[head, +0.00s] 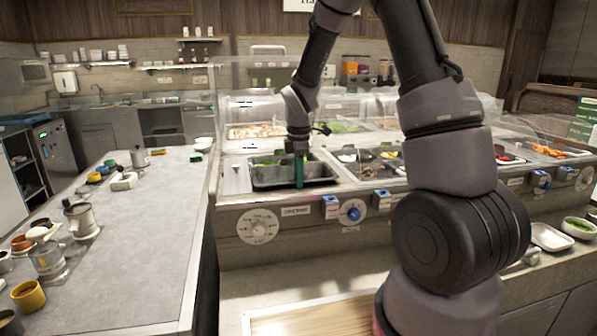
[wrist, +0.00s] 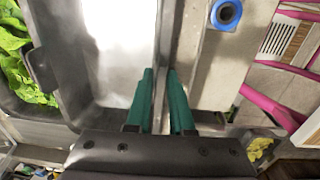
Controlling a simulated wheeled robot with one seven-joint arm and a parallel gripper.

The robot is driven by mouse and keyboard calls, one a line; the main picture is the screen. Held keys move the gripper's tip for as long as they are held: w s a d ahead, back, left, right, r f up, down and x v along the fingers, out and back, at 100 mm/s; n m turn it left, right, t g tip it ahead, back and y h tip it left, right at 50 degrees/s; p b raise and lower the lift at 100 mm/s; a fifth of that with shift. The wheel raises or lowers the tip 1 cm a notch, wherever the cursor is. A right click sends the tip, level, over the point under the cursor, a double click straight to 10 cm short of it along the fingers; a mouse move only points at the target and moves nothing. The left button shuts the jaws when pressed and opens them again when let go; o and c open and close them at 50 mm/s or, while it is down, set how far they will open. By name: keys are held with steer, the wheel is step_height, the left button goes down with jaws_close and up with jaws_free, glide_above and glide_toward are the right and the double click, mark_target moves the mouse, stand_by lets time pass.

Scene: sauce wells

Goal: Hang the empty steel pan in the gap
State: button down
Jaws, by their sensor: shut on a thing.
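The empty steel pan (head: 270,184) is at the left part of the sauce counter's front row, beside the green leaves. My gripper (head: 299,172) has green fingers pointing down at the pan's front edge. In the wrist view the gripper (wrist: 162,85) is closed with one finger on each side of the pan's near wall. The bare, bright inside of the pan (wrist: 120,50) shows left of the fingers. The pan lies over or in the opening; I cannot tell whether its rim rests on the counter all round.
Filled wells (head: 385,158) line the counter to the right, under clear covers. Leaves (wrist: 18,55) lie beside the pan. A grey worktop (head: 130,235) with pots stands left.

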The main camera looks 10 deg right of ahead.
steer(key=shift+f, duration=0.25)
steer(key=shift+s+f, duration=0.4)
steer(key=shift+f, duration=0.2)
stand_by(0.6)
steer(key=c, duration=0.7)
jaws_free()
step_height(320, 180, up, 12)
steer(key=shift+w, duration=0.2)
steer(key=shift+r, duration=0.1)
